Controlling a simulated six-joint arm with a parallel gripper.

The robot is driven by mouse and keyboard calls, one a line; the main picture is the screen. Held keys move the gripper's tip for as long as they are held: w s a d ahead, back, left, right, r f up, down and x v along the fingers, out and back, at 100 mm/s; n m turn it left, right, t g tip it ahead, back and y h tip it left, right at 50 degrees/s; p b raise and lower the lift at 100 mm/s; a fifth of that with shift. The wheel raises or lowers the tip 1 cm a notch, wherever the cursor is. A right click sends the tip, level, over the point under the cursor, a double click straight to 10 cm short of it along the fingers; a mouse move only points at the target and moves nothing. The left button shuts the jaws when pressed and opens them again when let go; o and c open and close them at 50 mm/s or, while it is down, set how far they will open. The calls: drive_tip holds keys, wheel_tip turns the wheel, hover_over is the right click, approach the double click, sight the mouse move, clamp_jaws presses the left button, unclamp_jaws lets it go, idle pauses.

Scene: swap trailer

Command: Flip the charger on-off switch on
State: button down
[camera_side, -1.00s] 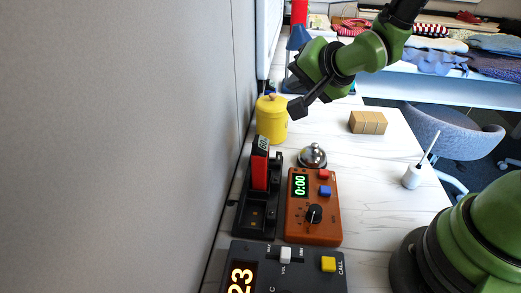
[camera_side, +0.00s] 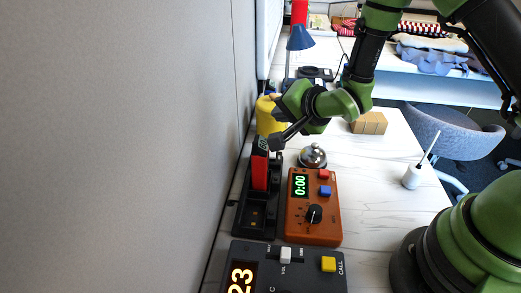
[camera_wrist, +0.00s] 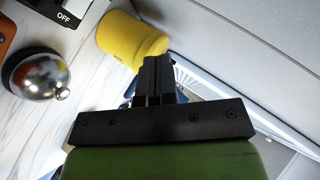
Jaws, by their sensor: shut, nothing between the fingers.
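The charger (camera_side: 243,221) is a long black dock on the white table beside the wall, with a red block (camera_side: 259,172) standing upright in it. In the wrist view, a corner of the charger (camera_wrist: 45,8) shows at the top left, with a white "OFF" label and a pale part beside it. The switch's position cannot be told. My gripper (camera_side: 273,144) is shut and empty. In the side view its tips appear close to the top of the red block; contact cannot be told. In the wrist view the fingers (camera_wrist: 157,68) point toward the yellow canister, off to the right of the charger.
A yellow canister (camera_side: 266,117) stands behind the charger. A silver bell (camera_side: 312,156) and an orange timer box (camera_side: 298,231) sit to its right, and a dark call box (camera_side: 305,279) in front. A cardboard box (camera_side: 369,124) and white pot (camera_side: 411,177) stand farther right. The wall closes off the left.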

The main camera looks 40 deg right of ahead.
drive_tip(key=shift+w+a+f, duration=0.3)
drive_tip(key=shift+f, duration=0.9)
drive_tip(key=shift+w+a+f, duration=0.3)
drive_tip(key=shift+a+f, duration=0.05)
drive_tip(key=shift+f, duration=0.8)
drive_tip(key=shift+w+a+f, duration=0.3)
drive_tip(key=shift+f, duration=0.9)
drive_tip(key=shift+f, duration=0.1)
drive_tip(key=shift+w+a+f, duration=0.1)
drive_tip(key=shift+f, duration=0.2)
drive_tip(key=shift+f, duration=0.15)
drive_tip(key=shift+a+f, duration=0.1)
drive_tip(key=shift+f, duration=0.3)
drive_tip(key=shift+s+d+r, duration=0.1)
drive_tip(key=shift+d+r, duration=0.05)
drive_tip(key=shift+r, duration=0.25)
drive_tip(key=shift+s+d+r, duration=0.1)
drive_tip(key=shift+r, duration=0.3)
drive_tip(key=shift+r, duration=0.15)
drive_tip(key=shift+s+d+r, duration=0.2)
drive_tip(key=shift+r, duration=0.55)
drive_tip(key=shift+s+d+r, duration=0.2)
drive_tip(key=shift+r, duration=0.55)
drive_tip(key=shift+s+d+r, duration=0.2)
drive_tip(key=shift+r, duration=0.55)
